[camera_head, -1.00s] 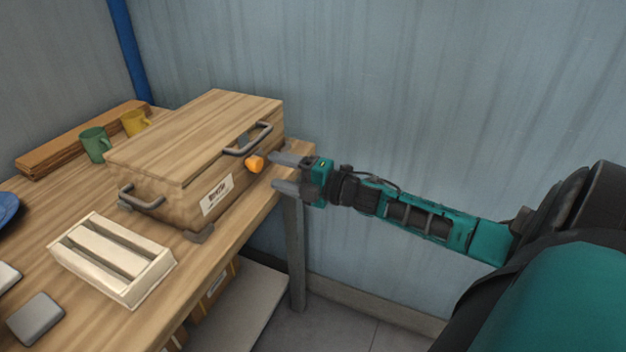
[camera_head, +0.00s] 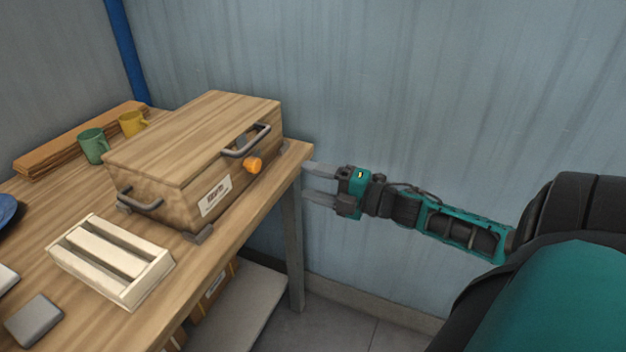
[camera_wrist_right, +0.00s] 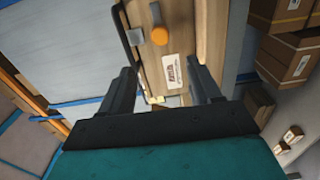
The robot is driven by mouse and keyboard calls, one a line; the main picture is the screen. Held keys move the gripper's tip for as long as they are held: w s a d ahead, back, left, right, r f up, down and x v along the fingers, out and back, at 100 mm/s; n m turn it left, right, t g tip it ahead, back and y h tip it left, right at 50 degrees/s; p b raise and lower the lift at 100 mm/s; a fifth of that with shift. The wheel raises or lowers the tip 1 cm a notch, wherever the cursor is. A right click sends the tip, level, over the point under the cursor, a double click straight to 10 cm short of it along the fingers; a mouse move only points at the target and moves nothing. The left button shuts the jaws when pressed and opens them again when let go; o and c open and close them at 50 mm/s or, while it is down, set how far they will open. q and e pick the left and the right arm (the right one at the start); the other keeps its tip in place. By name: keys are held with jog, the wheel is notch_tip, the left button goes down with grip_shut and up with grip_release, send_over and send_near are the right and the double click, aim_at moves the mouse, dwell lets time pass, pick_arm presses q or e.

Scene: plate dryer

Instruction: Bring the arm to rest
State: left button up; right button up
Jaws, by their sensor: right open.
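My right gripper (camera_head: 320,182) is open and empty, just past the right end of the table in the head view. Its two fingers point left toward the wooden plate dryer box (camera_head: 195,145), with a gap between them and the box. In the right wrist view the open fingers (camera_wrist_right: 163,85) frame the box's front, with its orange knob (camera_wrist_right: 159,35) and label. The knob also shows in the head view (camera_head: 254,164), clear of the gripper. My left gripper is not in view.
The wooden table (camera_head: 225,235) carries a white slatted rack (camera_head: 112,260), a green mug (camera_head: 93,146), a yellow mug (camera_head: 132,123) and stacked boards (camera_head: 60,150). A blue-grey wall (camera_head: 420,90) stands behind. Cardboard boxes (camera_wrist_right: 287,65) sit on the lower shelf.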

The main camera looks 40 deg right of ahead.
jog(key=s+a+f+m+g+h, duration=0.2)
jog(key=s+a+f+m, duration=0.4)
jog(key=a+f+m, duration=0.3)
jog(key=s+a+f+m+g+h, duration=0.2)
jog(key=s+a+f+m, duration=0.5)
jog(key=a, duration=0.6)
notch_tip(320, 180, down, 2)
jog(key=m+g, duration=0.1)
jog(key=m, duration=0.2)
jog(key=shift+s+f+m+g+h, duration=0.2)
jog(key=shift+s+m+g+h, duration=0.1)
jog(key=shift+m+g+h, duration=0.1)
